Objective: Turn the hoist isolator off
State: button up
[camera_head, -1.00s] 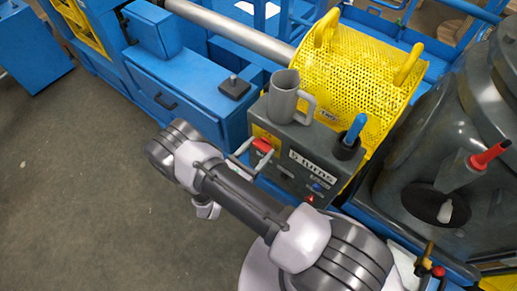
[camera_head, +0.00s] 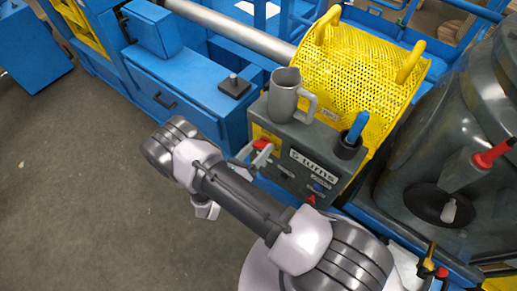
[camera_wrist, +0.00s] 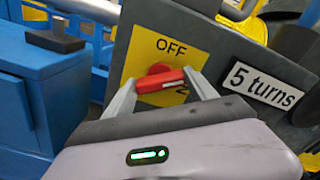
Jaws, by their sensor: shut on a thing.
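The isolator is a red rotary handle (camera_wrist: 160,79) on a yellow plate (camera_wrist: 196,52) with "OFF" printed above the handle. In the wrist view the handle lies nearly crosswise, its right end slightly higher, below the word OFF. A dark mark below the handle is partly hidden. My gripper (camera_wrist: 160,86) is shut on the red handle, one finger at each end. In the head view the handle (camera_head: 262,143) shows on the left of the grey control box (camera_head: 305,139), with my gripper (camera_head: 253,156) at it.
A grey mug (camera_head: 284,95) stands on the box, beside a blue-handled thing (camera_head: 356,128). A "5 turns" label (camera_wrist: 263,87) is right of the plate. A yellow mesh guard (camera_head: 350,72) stands behind. A blue cabinet (camera_head: 185,82) is to the left.

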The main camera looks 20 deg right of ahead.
jog(key=n, duration=0.5)
jog(key=shift+n+b, duration=0.3)
jog(key=n, duration=0.5)
jog(key=shift+n, duration=0.3)
jog(key=o, duration=1.4)
jog(key=shift+c, duration=0.2)
jog(key=p+v, duration=0.2)
jog(key=v, duration=1.5)
jog(key=shift+a+p, duration=0.2)
jog(key=shift+p, duration=0.1)
